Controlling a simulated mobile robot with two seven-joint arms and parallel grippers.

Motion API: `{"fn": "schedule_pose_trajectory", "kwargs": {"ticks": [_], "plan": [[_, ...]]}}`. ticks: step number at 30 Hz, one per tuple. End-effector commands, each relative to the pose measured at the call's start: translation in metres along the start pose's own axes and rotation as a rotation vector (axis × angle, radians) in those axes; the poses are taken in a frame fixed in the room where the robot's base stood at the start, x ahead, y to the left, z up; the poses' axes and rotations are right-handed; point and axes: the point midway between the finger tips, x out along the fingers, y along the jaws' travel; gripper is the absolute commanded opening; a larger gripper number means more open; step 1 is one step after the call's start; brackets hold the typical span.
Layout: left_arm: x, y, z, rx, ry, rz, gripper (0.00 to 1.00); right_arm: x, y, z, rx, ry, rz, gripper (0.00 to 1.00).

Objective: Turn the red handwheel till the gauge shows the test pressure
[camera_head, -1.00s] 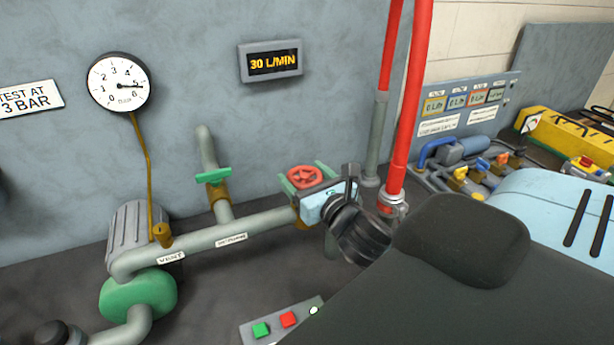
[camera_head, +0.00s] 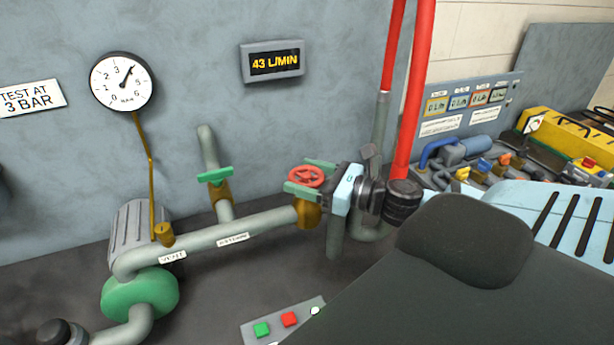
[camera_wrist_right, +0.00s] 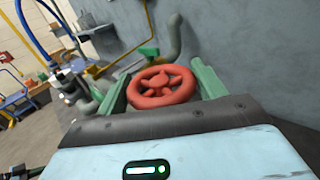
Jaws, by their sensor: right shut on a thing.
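The red handwheel (camera_head: 306,176) sits on the pipe's valve in the middle of the head view. My right gripper (camera_head: 305,178) comes from the right, its green fingers shut on the wheel's rim from both sides. The right wrist view shows the red wheel (camera_wrist_right: 162,88) between the two green fingers (camera_wrist_right: 162,92). The round gauge (camera_head: 122,81) on the wall has its needle up and right, near 4 bar. A sign (camera_head: 30,97) left of it reads TEST AT 3 BAR. My left gripper is not in view.
A wall display (camera_head: 272,62) reads 43 L/MIN. A green lever (camera_head: 215,174) stands on the pipe left of the wheel. A tall red pipe (camera_head: 412,100) rises close behind my right wrist. A box with green and red buttons (camera_head: 289,320) is low in front.

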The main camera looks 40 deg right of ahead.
Motion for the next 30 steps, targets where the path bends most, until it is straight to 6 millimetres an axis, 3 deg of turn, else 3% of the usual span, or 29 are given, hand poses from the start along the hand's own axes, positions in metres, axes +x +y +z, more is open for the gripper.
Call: {"fn": "schedule_pose_trajectory", "kwargs": {"ticks": [18,19,23,30], "plan": [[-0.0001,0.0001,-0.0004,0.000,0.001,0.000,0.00,0.0004,-0.0002,0.0022,-0.002,-0.005,0.041,0.46],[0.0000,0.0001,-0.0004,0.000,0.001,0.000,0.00,0.0004,-0.0002,0.0022,-0.002,-0.005,0.041,0.72],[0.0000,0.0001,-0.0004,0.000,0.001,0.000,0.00,0.0004,-0.0002,0.0018,-0.002,-0.004,0.041,0.89],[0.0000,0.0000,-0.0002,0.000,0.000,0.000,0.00,0.0002,-0.0001,0.0008,-0.001,-0.002,0.041,0.91]]}}
